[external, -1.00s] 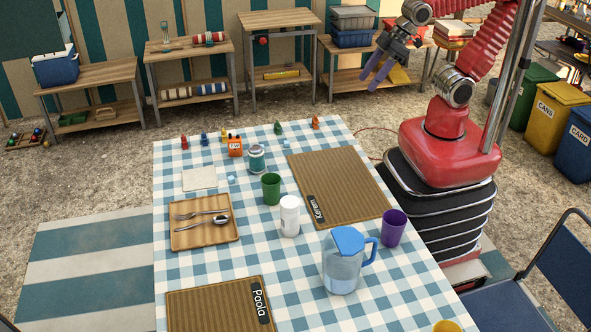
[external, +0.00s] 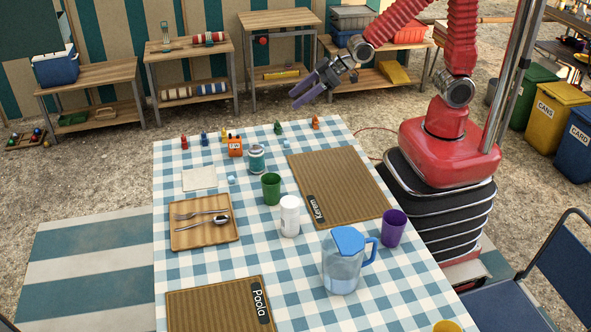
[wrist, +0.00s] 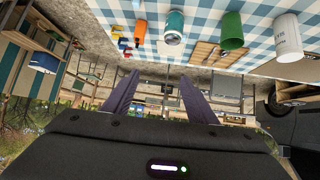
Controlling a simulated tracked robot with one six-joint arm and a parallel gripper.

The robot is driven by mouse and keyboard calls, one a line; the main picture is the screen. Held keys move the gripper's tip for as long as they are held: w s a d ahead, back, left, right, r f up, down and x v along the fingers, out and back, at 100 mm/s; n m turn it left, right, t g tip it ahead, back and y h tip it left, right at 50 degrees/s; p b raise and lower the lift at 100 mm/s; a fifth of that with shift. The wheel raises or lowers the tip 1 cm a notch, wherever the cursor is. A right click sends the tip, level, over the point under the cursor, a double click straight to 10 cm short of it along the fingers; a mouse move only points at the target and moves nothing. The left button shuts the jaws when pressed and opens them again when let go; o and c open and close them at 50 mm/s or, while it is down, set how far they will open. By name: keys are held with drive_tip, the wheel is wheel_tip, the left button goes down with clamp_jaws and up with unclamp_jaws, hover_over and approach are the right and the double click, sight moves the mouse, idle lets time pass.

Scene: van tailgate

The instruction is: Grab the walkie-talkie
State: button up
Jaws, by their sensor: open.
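I cannot pick out a walkie-talkie with certainty in either view. A small orange box (external: 235,147) with dark and white lettering stands near the far end of the checked table (external: 200,262); an orange item (wrist: 140,32) also shows in the wrist view, upside down. My gripper (external: 297,97) is in the air beyond the table's far right corner, its purple fingers pointing left and down. The fingers (wrist: 160,84) are spread apart in the wrist view with nothing between them.
A teal-grey can (external: 256,160), a green cup (external: 271,189), a white bottle (external: 290,217), a purple cup (external: 393,229) and a blue-lidded pitcher (external: 342,268) stand on the table. Small coloured figures line its far end. Wooden shelf units (external: 280,18) stand behind, with open gravel in between.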

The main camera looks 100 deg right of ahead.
drive_tip(key=w+d+f+t, duration=0.2)
drive_tip(key=w+d+f, duration=0.3)
drive_tip(key=w+f, duration=0.3)
drive_tip(key=m+t+h, duration=0.1)
drive_tip(key=t, duration=0.1)
approach(239, 138)
drive_tip(key=s, duration=0.2)
drive_tip(key=shift+a, duration=0.25)
drive_tip(key=shift+w, duration=0.15)
drive_tip(key=shift+x, duration=4.2)
drive_tip(key=shift+w+d, duration=0.15)
drive_tip(key=shift+x, duration=2.45)
drive_tip(key=shift+r, duration=0.2)
